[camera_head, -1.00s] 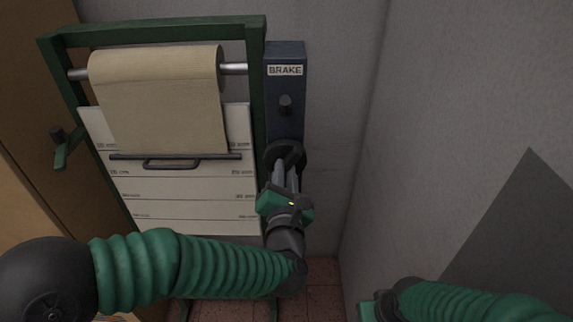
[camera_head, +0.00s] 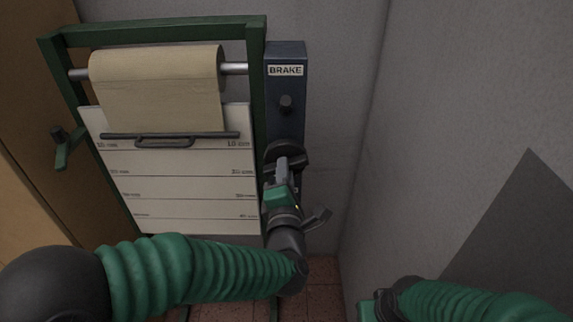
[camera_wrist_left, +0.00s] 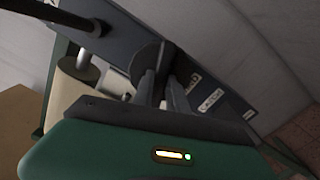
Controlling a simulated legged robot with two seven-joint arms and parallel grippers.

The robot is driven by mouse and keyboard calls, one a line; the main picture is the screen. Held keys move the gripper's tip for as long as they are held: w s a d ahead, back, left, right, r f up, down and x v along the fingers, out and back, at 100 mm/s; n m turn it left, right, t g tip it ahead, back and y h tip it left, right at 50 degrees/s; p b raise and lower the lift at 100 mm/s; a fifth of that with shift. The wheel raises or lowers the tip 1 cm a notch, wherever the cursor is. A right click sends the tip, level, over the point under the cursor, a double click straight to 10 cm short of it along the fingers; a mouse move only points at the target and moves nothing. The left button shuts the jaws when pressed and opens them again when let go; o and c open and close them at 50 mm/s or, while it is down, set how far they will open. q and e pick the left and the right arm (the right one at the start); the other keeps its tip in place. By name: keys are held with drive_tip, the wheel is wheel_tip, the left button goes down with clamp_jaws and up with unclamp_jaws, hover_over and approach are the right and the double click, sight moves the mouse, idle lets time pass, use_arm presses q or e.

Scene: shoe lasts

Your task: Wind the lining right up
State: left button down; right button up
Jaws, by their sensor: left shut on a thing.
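The tan lining (camera_head: 160,95) hangs from a roll on a metal bar in a green frame. Its dark bottom bar with a handle (camera_head: 168,141) hangs just above the top printed line of the white marked board (camera_head: 180,188). My left gripper (camera_head: 284,168) is shut on the dark round knob (camera_head: 290,150) low on the blue BRAKE box (camera_head: 287,125). In the left wrist view its fingers (camera_wrist_left: 164,92) close on the black knob's disc (camera_wrist_left: 147,62), partly hiding it. My right gripper (camera_head: 372,306) shows only in part at the bottom edge; its jaws are hidden.
A small dark peg (camera_head: 286,103) stands out of the box under the BRAKE label. A green crank (camera_head: 62,148) with a dark grip is on the frame's left side. Grey walls stand close behind and at right. A brown panel (camera_head: 30,170) stands at left.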

use_arm(q)
drive_tip(key=m, duration=0.3)
drive_tip(key=shift+f, duration=0.1)
drive_tip(key=shift+d+m, duration=0.1)
drive_tip(key=shift+m, duration=0.5)
drive_tip(key=c, duration=1.2)
unclamp_jaws()
drive_tip(key=shift+d, duration=0.1)
drive_tip(key=shift+c, duration=0.2)
drive_tip(key=s, duration=1)
